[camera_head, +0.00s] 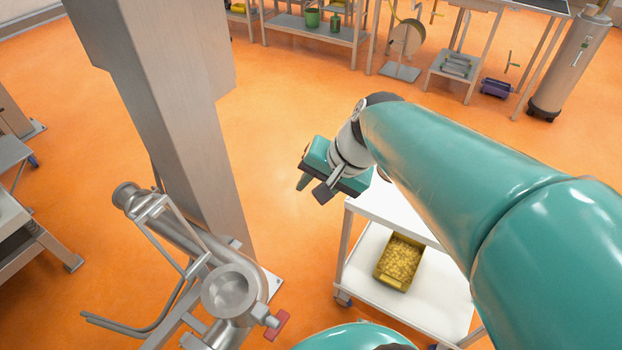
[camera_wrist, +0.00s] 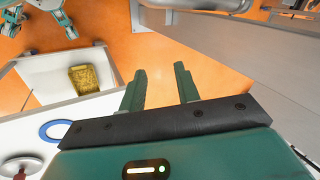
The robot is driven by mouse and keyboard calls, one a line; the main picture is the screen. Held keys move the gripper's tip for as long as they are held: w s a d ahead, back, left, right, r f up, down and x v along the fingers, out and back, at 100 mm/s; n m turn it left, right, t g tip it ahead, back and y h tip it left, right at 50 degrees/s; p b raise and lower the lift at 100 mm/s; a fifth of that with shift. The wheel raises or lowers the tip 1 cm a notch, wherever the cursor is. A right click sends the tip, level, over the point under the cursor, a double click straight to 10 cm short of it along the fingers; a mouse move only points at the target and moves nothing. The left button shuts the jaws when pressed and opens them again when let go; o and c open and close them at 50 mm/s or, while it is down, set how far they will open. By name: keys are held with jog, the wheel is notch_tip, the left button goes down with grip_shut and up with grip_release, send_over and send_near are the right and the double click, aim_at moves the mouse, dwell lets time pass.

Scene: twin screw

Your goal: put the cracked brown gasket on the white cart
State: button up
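I see no brown gasket in either view. The white cart (camera_head: 385,205) stands at right of centre in the head view, its top partly hidden by my arm. In the wrist view, the cart's top (camera_wrist: 100,108) is at left, with a blue ring (camera_wrist: 43,131) on it. My gripper (camera_head: 311,189) is above the floor beside the cart's left edge. In the wrist view, my gripper's fingers (camera_wrist: 160,72) are apart with only orange floor showing between them.
A yellow bin (camera_head: 399,262) sits on the cart's lower shelf. A metal pipe assembly (camera_head: 228,292) with a red handle (camera_head: 277,325) stands at lower left. A thick grey column (camera_head: 180,110) rises behind it. A disc with a red part (camera_wrist: 20,167) is at the wrist view's lower left.

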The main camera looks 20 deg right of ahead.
jog(key=s+a+r+n+t+h, duration=0.1)
jog(key=s+r+n+h, duration=0.2)
jog(key=s+n, duration=0.3)
jog(key=shift+s+a+n+h, duration=0.2)
jog(key=shift+n+h, duration=0.1)
jog(key=shift+n, duration=0.4)
